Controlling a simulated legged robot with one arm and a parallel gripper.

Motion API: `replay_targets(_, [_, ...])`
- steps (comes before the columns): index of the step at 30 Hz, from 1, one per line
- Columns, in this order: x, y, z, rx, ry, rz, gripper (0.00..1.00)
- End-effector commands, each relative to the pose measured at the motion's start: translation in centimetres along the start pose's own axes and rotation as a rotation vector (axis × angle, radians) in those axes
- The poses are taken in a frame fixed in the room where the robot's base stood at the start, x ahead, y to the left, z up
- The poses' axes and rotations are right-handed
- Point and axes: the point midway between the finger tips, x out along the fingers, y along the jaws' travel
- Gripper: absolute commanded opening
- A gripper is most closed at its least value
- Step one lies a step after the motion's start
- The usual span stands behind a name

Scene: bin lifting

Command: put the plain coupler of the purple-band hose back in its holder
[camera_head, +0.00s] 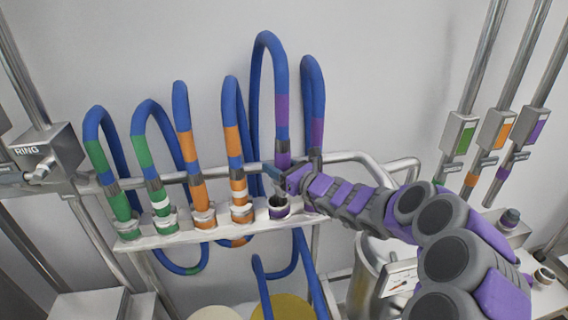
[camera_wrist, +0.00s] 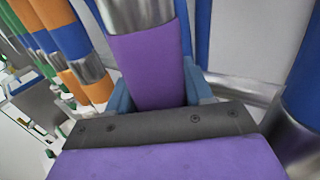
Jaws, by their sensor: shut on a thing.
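My gripper (camera_head: 274,174) is shut on the purple coupler (camera_head: 283,160) of a purple-band hose (camera_head: 282,112). In the wrist view the coupler (camera_wrist: 148,68) stands between my blue jaws, with a silver collar above it. No white ring shows on its visible part; its lower end is hidden. A holder (camera_head: 279,210) with a dark open mouth and purple inside is on the rack just below my gripper. The coupler appears above this holder and apart from it. A second purple-band hose (camera_head: 316,132) hangs to the right; its lower end is hidden behind my arm.
The white rack (camera_head: 187,237) holds green and orange couplers (camera_head: 199,192) left of the open holder. A metal rail (camera_head: 345,157) runs behind. A steel vessel (camera_head: 366,270) stands below my arm.

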Motion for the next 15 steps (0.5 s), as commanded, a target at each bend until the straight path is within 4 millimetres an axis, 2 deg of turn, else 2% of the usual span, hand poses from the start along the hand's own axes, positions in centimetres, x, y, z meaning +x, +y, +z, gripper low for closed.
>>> replay_targets(4, [0.4, 0.5, 0.2, -0.001, -0.001, 0.004, 0.03])
replay_targets(15, [-0.6, -0.1, 0.9, 0.007, -0.014, 0.001, 0.03])
